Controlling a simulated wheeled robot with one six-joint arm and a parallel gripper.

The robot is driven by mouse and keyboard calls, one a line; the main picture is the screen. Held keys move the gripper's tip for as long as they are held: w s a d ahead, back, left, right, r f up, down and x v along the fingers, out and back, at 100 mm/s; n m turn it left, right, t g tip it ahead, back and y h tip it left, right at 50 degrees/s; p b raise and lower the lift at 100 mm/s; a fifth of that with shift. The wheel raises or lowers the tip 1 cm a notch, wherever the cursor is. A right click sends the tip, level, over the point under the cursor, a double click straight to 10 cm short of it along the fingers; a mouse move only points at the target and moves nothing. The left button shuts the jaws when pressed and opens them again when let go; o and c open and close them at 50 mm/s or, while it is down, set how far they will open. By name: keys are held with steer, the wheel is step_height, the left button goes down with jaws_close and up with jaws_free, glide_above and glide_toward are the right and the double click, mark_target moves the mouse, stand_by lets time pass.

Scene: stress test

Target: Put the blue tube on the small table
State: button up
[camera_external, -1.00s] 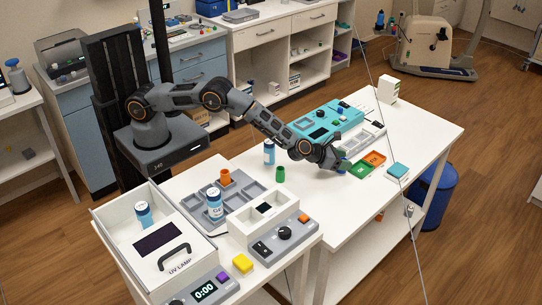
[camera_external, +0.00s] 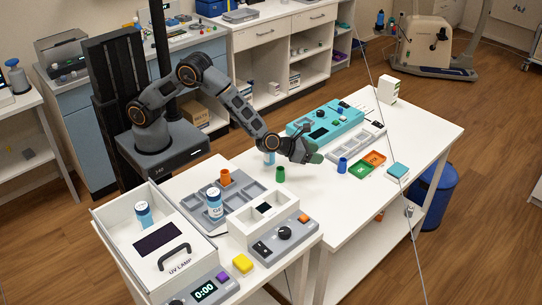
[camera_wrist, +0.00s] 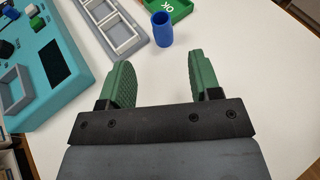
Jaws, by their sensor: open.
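The blue tube (camera_external: 342,164) stands upright on the white table at the right (camera_external: 417,146), beside the green tray. In the wrist view the blue tube (camera_wrist: 162,30) stands ahead of my fingers, apart from them. My gripper (camera_external: 318,157) is to the left of the tube, above the same table. In the wrist view my gripper (camera_wrist: 162,65) has its two green fingers wide apart with nothing between them. A smaller-looking white table (camera_external: 283,283) at the front left holds the UV lamp box and a grey tray.
Green and orange trays (camera_external: 361,169) lie right of the tube. A teal device (camera_external: 325,120) and a grey rack (camera_external: 357,143) lie behind. A green tube (camera_external: 280,174) and a blue-and-white bottle (camera_external: 269,158) stand near my arm.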

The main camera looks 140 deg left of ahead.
steer(key=s+d+r+n+g, duration=0.2)
steer(key=s+d+r+n, duration=0.2)
steer(key=d+r+n, duration=0.3)
steer(key=s+d+r+n+g+h, duration=0.1)
steer(key=s+d+r+n+h, duration=0.1)
steer(key=s+d+n, duration=0.3)
steer(key=s+d+r+n+g+h, duration=0.1)
steer(key=s+d+r+n, duration=0.3)
steer(key=s+d, duration=0.5)
steer(key=shift+s+d+r+n+h, duration=0.15)
steer(key=shift+s+d+n+h, duration=0.15)
steer(key=shift+s+n+h, duration=0.55)
steer(key=s+d+n+h, duration=0.2)
steer(key=s+d, duration=0.1)
steer(key=d, duration=0.1)
steer(key=s+d+n+h, duration=0.2)
steer(key=s+d, duration=0.1)
steer(key=d, duration=0.2)
steer(key=s+d+f+n+h, duration=0.1)
steer(key=s+d+n+h, duration=0.1)
steer(key=s+d, duration=0.2)
steer(key=shift+d+f+n+h, duration=0.1)
steer(key=shift+d+n+h, duration=0.15)
steer(key=shift+n, duration=0.1)
steer(key=c, duration=0.3)
steer(key=shift+c, duration=0.2)
